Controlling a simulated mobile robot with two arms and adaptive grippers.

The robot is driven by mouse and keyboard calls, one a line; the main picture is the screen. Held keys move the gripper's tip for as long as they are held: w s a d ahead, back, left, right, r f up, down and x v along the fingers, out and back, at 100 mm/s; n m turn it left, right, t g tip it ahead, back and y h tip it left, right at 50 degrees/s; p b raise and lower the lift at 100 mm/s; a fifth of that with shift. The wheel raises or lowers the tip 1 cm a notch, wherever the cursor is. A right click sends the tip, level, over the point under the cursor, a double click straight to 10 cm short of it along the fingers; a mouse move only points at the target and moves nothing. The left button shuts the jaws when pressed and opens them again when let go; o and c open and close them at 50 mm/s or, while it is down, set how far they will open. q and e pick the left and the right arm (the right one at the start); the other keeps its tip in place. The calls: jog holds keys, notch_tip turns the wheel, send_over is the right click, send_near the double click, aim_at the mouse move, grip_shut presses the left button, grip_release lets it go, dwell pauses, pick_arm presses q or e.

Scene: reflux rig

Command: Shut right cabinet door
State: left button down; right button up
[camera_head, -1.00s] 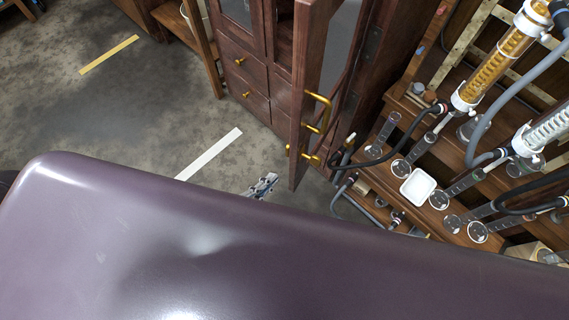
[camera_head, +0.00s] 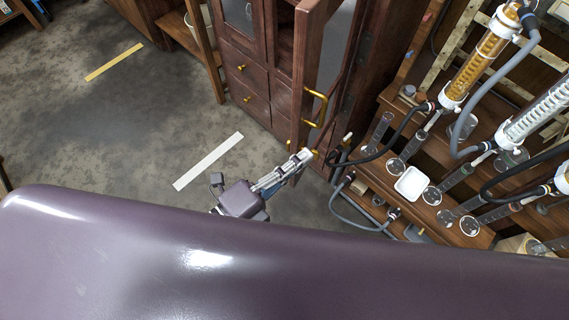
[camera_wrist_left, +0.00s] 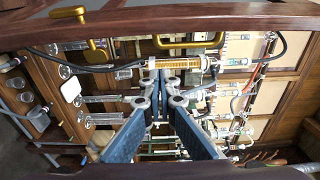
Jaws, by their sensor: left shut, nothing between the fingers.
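The right cabinet door (camera_head: 303,75) stands open in the head view, swung out toward me, with a brass handle (camera_head: 319,108) on its face. My left gripper (camera_head: 307,156) is shut and empty, at the lower part of the door near its edge. In the left wrist view the gripper's closed fingertips (camera_wrist_left: 163,77) point at the rig, with a wooden frame bar and a brass handle (camera_wrist_left: 68,13) above them. Whether the fingers touch the door, I cannot tell. My right gripper does not show.
The wooden rig bench (camera_head: 385,165) with glassware, hoses and a white tray (camera_head: 411,184) stands right of the door. Cabinet drawers (camera_head: 246,75) are behind it. Open floor with a white strip (camera_head: 208,161) lies to the left.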

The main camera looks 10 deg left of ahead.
aim_at(296, 141)
pick_arm(q)
jog(key=w, duration=0.2)
jog(key=w+a+p, duration=0.1)
jog(key=w, duration=0.1)
jog(key=shift+w+a, duration=0.15)
jog(key=shift+a, duration=0.05)
dwell(0.4)
